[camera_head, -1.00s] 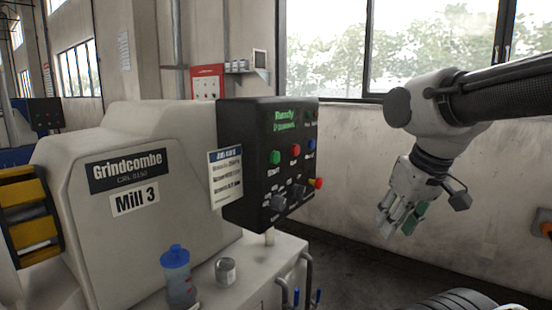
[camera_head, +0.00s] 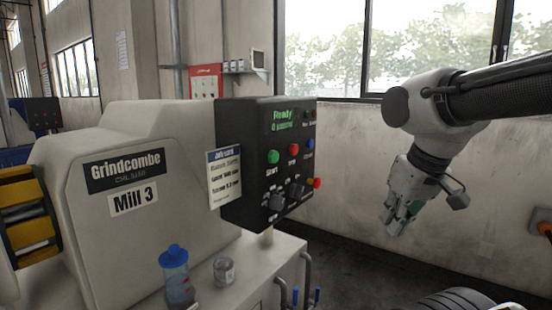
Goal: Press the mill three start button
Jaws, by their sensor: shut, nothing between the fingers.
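The mill (camera_head: 120,230) is a pale machine with a "Grindcombe" plate and a "Mill 3" label (camera_head: 134,200). Its black control box (camera_head: 245,180) stands at its right end, with a green "Ready" display (camera_head: 282,120). The green start button (camera_head: 273,157) sits at the left of the upper button row, with "Start" written below it.
Dark knobs and a red knob (camera_head: 316,183) sit low on the panel. A blue-capped bottle (camera_head: 177,275) and a small can (camera_head: 224,271) stand on the ledge below. A paper card (camera_head: 224,177) hangs left of the panel. Space between my gripper and the box is clear.

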